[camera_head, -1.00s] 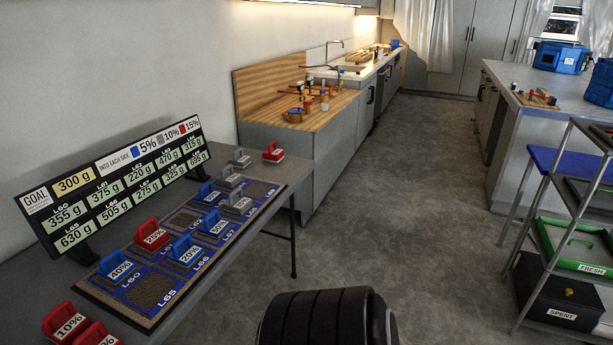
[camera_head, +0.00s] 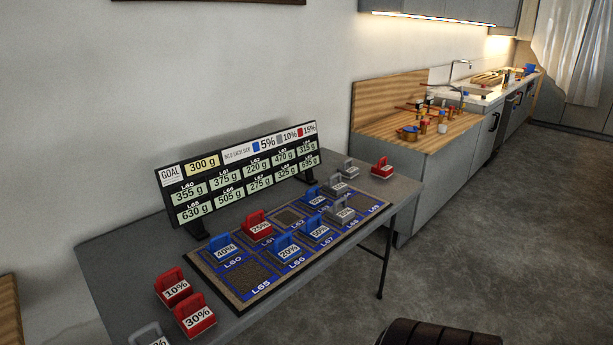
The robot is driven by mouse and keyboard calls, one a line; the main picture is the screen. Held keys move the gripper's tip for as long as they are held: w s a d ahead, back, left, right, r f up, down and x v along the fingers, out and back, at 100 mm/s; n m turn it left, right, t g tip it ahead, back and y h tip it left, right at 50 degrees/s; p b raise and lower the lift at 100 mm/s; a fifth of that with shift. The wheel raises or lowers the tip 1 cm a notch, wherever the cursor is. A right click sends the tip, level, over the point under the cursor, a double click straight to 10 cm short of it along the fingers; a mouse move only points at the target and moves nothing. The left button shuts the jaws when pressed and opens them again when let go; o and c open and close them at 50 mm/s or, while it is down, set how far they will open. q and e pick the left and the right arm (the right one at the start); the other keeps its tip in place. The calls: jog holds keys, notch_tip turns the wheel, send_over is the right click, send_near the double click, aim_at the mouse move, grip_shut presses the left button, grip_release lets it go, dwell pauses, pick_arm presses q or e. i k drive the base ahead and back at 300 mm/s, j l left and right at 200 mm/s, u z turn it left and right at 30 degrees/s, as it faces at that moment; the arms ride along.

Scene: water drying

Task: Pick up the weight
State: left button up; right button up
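Several weights with handles and percent labels stand on the grey table (camera_head: 115,262). At the near left are a red 10% weight (camera_head: 174,290), a red 30% weight (camera_head: 196,317) and a grey weight (camera_head: 148,335) cut by the bottom edge. On the blue-lined mat (camera_head: 262,291) stand a blue 40% weight (camera_head: 222,249), a red 20% weight (camera_head: 258,227), a blue 20% weight (camera_head: 287,250), a blue 50% weight (camera_head: 318,232) and others. A red weight (camera_head: 382,169) stands at the far right end. Neither gripper shows.
A goal board (camera_head: 241,172) reading 300 g stands behind the mat. A wooden counter (camera_head: 403,133) with small items and a sink run lies beyond. The grey floor (camera_head: 480,220) right of the table is clear. A dark rounded part shows at the bottom.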

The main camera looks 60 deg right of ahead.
aim_at(313, 231)
jog(key=z, duration=1.95)
jog(key=i+l+u, duration=0.25)
jog(key=i+l, duration=0.7)
